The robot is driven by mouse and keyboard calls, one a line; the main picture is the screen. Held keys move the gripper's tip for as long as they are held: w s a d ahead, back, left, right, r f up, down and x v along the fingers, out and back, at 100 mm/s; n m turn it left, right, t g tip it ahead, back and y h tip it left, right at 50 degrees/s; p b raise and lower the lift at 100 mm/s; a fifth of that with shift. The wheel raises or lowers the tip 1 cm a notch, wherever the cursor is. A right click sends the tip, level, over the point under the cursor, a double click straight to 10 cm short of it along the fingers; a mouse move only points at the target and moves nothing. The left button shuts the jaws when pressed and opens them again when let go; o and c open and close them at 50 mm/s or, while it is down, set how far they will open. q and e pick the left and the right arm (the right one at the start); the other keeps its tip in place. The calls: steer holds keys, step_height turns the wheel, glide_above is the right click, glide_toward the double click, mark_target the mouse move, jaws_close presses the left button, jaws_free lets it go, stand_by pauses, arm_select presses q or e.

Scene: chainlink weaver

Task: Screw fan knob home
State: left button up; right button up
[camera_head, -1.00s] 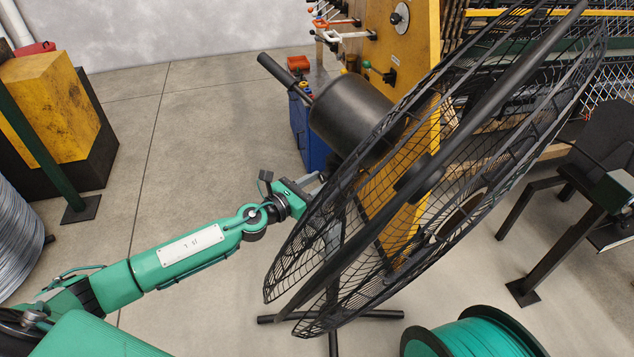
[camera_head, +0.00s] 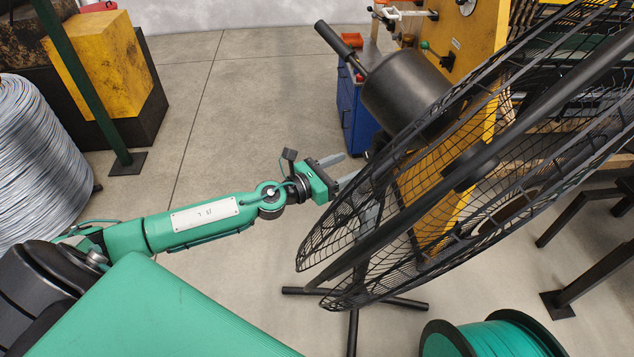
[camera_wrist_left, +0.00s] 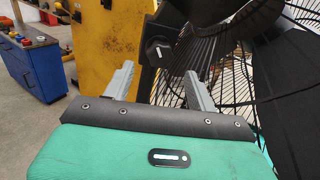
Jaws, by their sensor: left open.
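The large black pedestal fan (camera_head: 405,90), with its motor housing and wire cage, leans across the right of the head view. In the left wrist view, the black fan knob (camera_wrist_left: 158,50) with a pale mark sits on the fan's stand, beyond my fingertips and between them in the picture. My left gripper (camera_head: 348,171) is beside the lower left of the cage in the head view. Its two grey fingers, also seen in the left wrist view (camera_wrist_left: 160,85), are open with nothing between them. The knob appears apart from the fingers. My right gripper is not in view.
A yellow panel (camera_head: 478,40) and a blue cabinet (camera_head: 357,110) stand behind the fan. A green spool (camera_head: 490,338) is at the lower right, near the fan's feet. A wire coil (camera_head: 40,160) and yellow block (camera_head: 105,70) are at left.

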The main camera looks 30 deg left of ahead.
arm_select(q)
steer(key=b+v, duration=0.4)
steer(key=v, duration=0.4)
steer(key=shift+s+a, duration=0.2)
steer(key=shift+s, duration=0.1)
